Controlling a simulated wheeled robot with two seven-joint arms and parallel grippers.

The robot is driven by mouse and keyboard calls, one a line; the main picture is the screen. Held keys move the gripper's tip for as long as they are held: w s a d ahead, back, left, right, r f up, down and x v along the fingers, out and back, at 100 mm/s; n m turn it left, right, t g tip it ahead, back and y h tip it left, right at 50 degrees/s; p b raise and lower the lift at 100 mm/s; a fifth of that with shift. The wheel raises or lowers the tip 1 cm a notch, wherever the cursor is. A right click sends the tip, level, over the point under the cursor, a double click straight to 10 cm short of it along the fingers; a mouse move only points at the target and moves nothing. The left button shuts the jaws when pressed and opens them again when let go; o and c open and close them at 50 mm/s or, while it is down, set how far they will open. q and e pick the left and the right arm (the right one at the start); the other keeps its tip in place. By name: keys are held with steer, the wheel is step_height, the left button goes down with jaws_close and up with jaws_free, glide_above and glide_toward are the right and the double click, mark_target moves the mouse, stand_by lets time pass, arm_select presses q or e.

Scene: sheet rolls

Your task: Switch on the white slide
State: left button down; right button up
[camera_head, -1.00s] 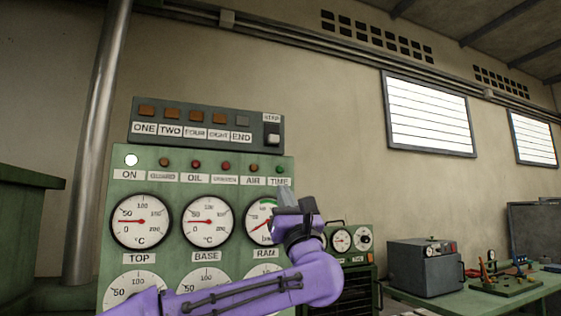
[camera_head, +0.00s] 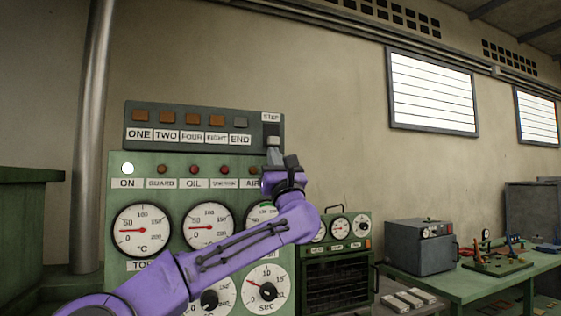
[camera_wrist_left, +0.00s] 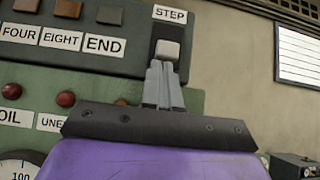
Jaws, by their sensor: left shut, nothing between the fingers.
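The white slide (camera_head: 273,141) sits low in a dark upright slot under the STEP label, at the right end of the grey top panel (camera_head: 180,113). It also shows in the left wrist view (camera_wrist_left: 167,50), with the dark slot bare above it. My left gripper (camera_head: 275,153) is shut and empty, pointing up just below the slide. In the left wrist view its fingertips (camera_wrist_left: 161,67) reach the slide's lower edge; I cannot tell whether they touch it. My right gripper is not in view.
The green cabinet (camera_head: 118,200) below carries dials, small lamps and labels; my left arm crosses in front of it. A row of orange buttons (camera_head: 180,118) lies left of the slide. A bench (camera_head: 460,285) with a grey box (camera_head: 420,247) stands at right.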

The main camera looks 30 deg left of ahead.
arm_select(q)
steer(key=shift+r, duration=0.25)
step_height(320, 180, up, 4)
steer(key=p, duration=0.3)
steer(key=shift+s+f, duration=0.1)
steer(key=b, duration=1.1)
glide_toward(275, 140)
steer(key=f, duration=0.1)
steer(key=s+f, duration=0.1)
steer(key=f, duration=0.1)
steer(key=d+f, duration=0.1)
steer(key=shift+s+f, duration=0.2)
steer(key=shift+f, duration=0.05)
steer(key=shift+a, duration=0.1)
